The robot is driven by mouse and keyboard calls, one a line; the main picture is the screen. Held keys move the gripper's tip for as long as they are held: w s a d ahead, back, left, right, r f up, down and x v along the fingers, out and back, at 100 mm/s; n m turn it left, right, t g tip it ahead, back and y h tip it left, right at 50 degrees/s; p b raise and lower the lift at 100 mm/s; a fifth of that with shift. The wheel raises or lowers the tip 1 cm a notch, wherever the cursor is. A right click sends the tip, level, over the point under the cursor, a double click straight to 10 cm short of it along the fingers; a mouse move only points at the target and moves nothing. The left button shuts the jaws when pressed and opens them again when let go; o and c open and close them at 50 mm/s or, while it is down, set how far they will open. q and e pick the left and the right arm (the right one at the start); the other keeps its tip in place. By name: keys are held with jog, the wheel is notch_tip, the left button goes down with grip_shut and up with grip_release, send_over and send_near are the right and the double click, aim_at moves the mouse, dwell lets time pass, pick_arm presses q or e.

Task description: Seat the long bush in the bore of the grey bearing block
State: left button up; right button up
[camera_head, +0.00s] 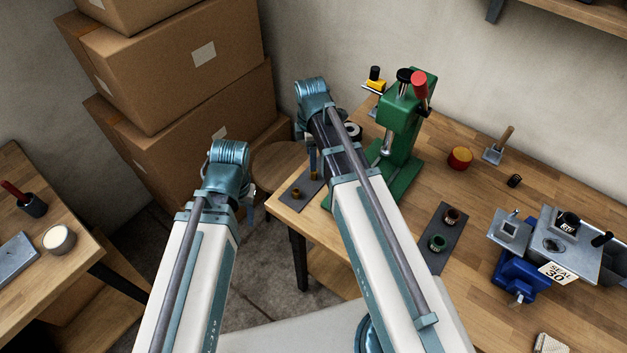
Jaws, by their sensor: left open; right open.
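Two small brass-coloured bushes stand on a dark grey mat (281,205) at the table's left end, the nearer bush (295,194) and the farther bush (313,176). I cannot tell which is the long one. A grey block (510,229) with a dark opening stands by the blue vise at the right; it may be the bearing block, but its bore is unclear. My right gripper (309,158) is open close above the mat, partly hidden by its own arm. My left gripper (249,197) is open and empty, left of the table edge.
A green press (402,130) with a red knob stands right of my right arm. Another dark mat (434,262) bears two ring-shaped parts, one green. The blue vise (524,275) is at right. A stool (276,160) and stacked cartons (185,60) stand behind my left gripper.

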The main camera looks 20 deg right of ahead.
aim_at(314, 174)
pick_arm(q)
jog(key=shift+f, duration=0.3)
pick_arm(e)
jog(key=shift+f, duration=0.3)
jog(key=f+b, duration=0.5)
jog(key=shift+s+d+f, duration=0.1)
jog(key=shift+s+d, duration=0.1)
jog(key=shift+d, duration=0.1)
pick_arm(q)
notch_tip(314, 174, down, 5)
jog(key=shift+f, duration=0.1)
pick_arm(e)
grip_shut()
